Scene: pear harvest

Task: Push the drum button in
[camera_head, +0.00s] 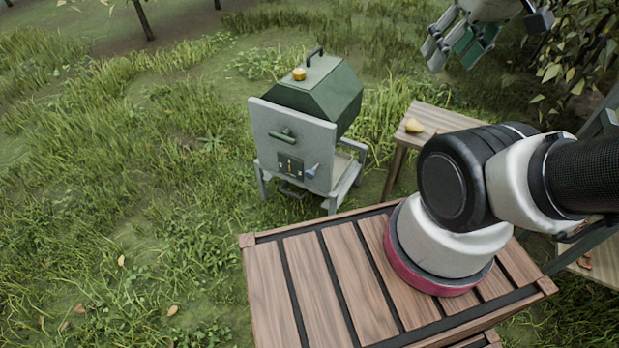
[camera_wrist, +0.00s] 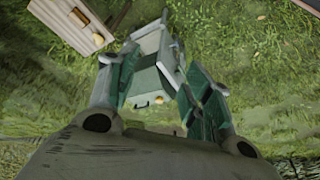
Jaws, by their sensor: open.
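A green drum (camera_head: 318,92) with a grey front panel stands on a grey stand in the grass. A round orange button (camera_head: 299,74) sticks up on its top, beside a dark handle. In the wrist view, the drum (camera_wrist: 148,82) shows between my fingers, and the button (camera_wrist: 159,100) is small near the lower middle. My gripper (camera_head: 450,48) is open and empty, raised at the upper right of the head view, well apart from the drum. Its fingers also show in the wrist view (camera_wrist: 162,66).
A wooden side table (camera_head: 440,119) with a yellow pear (camera_head: 414,126) stands right of the drum. A slatted wooden platform (camera_head: 330,270) carries my arm's base in front. Leafy branches (camera_head: 578,50) hang at the upper right. Open grass lies left of the drum.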

